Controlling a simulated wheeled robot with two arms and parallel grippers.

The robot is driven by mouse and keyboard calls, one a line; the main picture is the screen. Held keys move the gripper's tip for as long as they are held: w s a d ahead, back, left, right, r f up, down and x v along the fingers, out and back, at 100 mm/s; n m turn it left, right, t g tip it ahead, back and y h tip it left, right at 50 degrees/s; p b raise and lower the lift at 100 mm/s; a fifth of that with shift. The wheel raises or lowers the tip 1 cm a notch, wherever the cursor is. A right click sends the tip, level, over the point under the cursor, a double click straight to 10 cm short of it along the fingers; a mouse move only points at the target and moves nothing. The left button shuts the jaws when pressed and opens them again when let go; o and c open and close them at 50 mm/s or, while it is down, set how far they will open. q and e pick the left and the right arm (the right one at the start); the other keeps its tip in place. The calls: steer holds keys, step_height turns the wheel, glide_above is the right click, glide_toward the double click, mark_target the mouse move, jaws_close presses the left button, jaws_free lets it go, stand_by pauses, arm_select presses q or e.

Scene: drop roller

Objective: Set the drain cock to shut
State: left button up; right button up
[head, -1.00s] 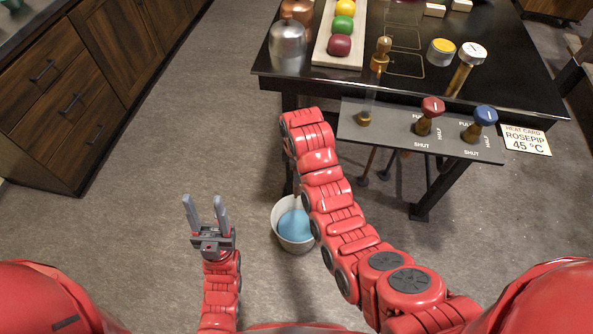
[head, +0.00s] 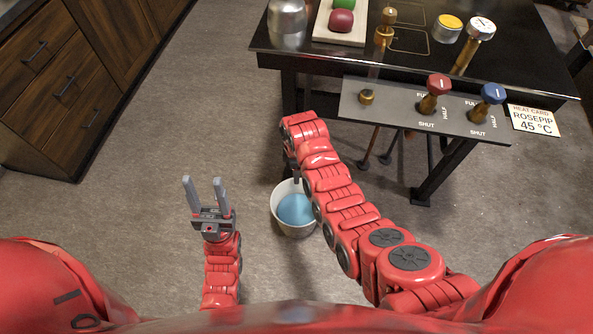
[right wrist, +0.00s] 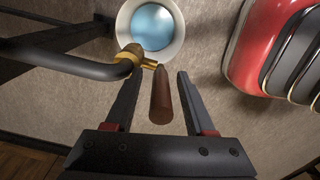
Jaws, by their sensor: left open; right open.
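The drain cock shows in the right wrist view as a brown handle (right wrist: 161,97) on a brass fitting (right wrist: 148,63) at the end of a dark bent pipe (right wrist: 75,62). The handle points from the fitting toward my right gripper (right wrist: 158,76). That gripper is open, with one finger on each side of the handle and visible gaps on both sides. In the head view the cock is hidden by my right arm. My left gripper (head: 203,182) is open and empty above the floor, left of the bucket.
A white bucket (head: 279,222) holding blue liquid (head: 295,209) stands on the floor; it shows beyond the cock in the right wrist view (right wrist: 178,45). A dark table (head: 330,62) carries a panel (head: 390,110) with red (head: 438,86) and blue (head: 492,94) knobs. Floor at left is clear.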

steer(key=shift+f, duration=0.1)
jaws_close()
stand_by(1.4)
